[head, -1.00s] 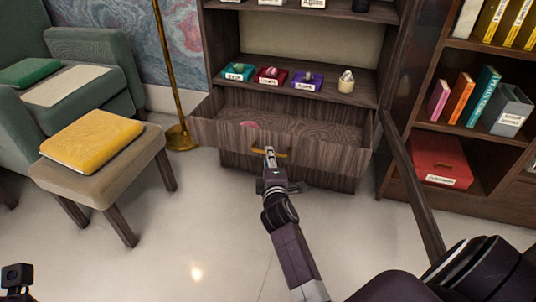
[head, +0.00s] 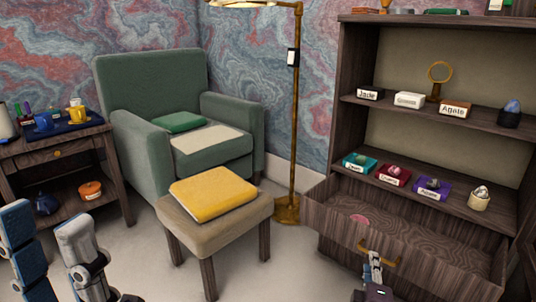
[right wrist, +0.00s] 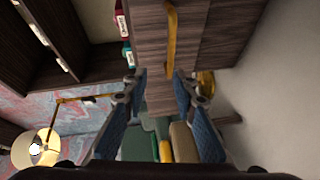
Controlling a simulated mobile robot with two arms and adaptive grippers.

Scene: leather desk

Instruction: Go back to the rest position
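My left gripper (head: 48,240) is at the lower left of the head view, its two blue-padded fingers spread apart with nothing between them. My right gripper (head: 374,262) is at the bottom right of the head view, close in front of the brass drawer handle (head: 378,254). In the right wrist view its blue-padded fingers (right wrist: 160,78) are apart, and the handle (right wrist: 171,40) lies just beyond the tips. I cannot tell whether they touch it. The wooden drawer (head: 330,222) is pulled open, with a pink round item (head: 359,219) inside.
A stool (head: 215,221) with a yellow cushion (head: 212,193) stands left of the drawer, before a green armchair (head: 150,85). A brass floor lamp (head: 294,110) stands between chair and shelf. A side table (head: 55,157) is at far left. Pale floor is clear around the stool.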

